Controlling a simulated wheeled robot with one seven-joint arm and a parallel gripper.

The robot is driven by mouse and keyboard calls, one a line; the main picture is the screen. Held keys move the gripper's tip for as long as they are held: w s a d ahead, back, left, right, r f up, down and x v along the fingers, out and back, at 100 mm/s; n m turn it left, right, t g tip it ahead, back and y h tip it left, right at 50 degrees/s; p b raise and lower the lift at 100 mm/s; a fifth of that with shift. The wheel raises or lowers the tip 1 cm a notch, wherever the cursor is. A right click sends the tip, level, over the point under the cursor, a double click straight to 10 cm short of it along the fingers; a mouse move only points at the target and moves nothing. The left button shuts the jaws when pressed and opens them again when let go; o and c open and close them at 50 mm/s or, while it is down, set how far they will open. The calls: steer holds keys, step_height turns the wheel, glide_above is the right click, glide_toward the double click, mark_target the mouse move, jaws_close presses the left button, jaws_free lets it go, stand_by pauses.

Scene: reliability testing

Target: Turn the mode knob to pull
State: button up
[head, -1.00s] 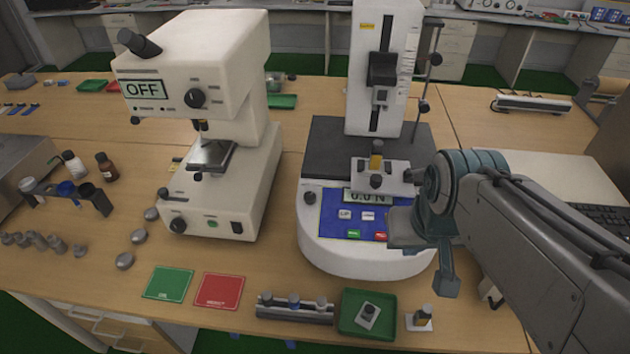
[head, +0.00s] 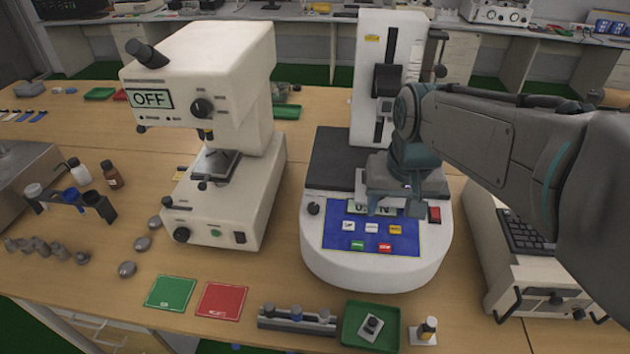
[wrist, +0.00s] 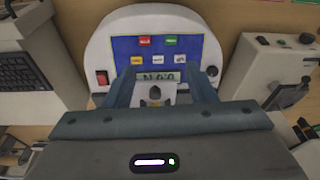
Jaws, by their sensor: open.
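The force test stand (head: 373,265) has a blue control panel (head: 350,235) on its rounded white base. A small black knob (head: 313,208), the only one beside this panel, is left of it; its setting is too small to read. In the upside-down wrist view the knob (wrist: 212,71) shows at the right of the panel. My gripper (head: 388,208) is over the back of the panel, right of the knob and apart from it, and partly covers the display. In the wrist view my gripper (wrist: 162,76) is open, its fingers apart with nothing held.
A red switch (head: 434,214) is at the panel's right. The stand's column (head: 365,95) rises behind my gripper. A white microscope-like tester (head: 215,120) reading OFF stands at left. A green tray (head: 351,340) lies in front. Air above the front of the panel is clear.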

steer(key=w+a+g, duration=0.1)
steer(key=w+a, duration=0.6)
steer(key=w, duration=0.4)
steer(key=g, duration=0.1)
glide_toward(313, 207)
steer(key=shift+h, duration=0.3)
step_height(313, 207, down, 9)
steer(key=shift+w+a+r+p, duration=0.1)
steer(key=shift+w+p, duration=0.05)
steer(key=shift+p, duration=0.65)
steer(key=c, duration=1)
